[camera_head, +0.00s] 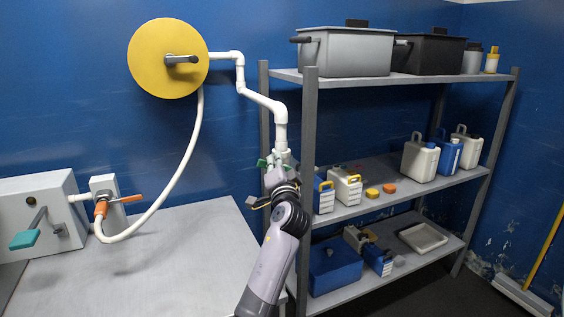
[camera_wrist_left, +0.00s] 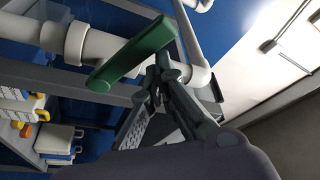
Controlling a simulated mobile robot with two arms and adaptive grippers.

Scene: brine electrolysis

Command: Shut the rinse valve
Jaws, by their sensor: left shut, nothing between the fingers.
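A green valve lever (camera_wrist_left: 133,55) crosses the white pipe (camera_wrist_left: 88,44) in the left wrist view. In the head view, only small bits of green show beside my gripper, at the lower end of the white pipe (camera_head: 281,132). My left gripper (camera_wrist_left: 162,72) is shut and empty, with its fingertips close beside the lever's right end; I cannot tell whether they touch it. In the head view my left gripper (camera_head: 276,172) hides most of this valve. My right gripper is not in view. No label shows which valve is the rinse valve.
An orange-handled valve (camera_head: 124,199) and a grey box with a teal lever (camera_head: 24,239) stand at the left. A yellow disc (camera_head: 153,72) hangs on the wall. The grey shelf (camera_head: 360,208) with jugs and bins is close on my gripper's right. The grey bench (camera_head: 185,262) is largely clear.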

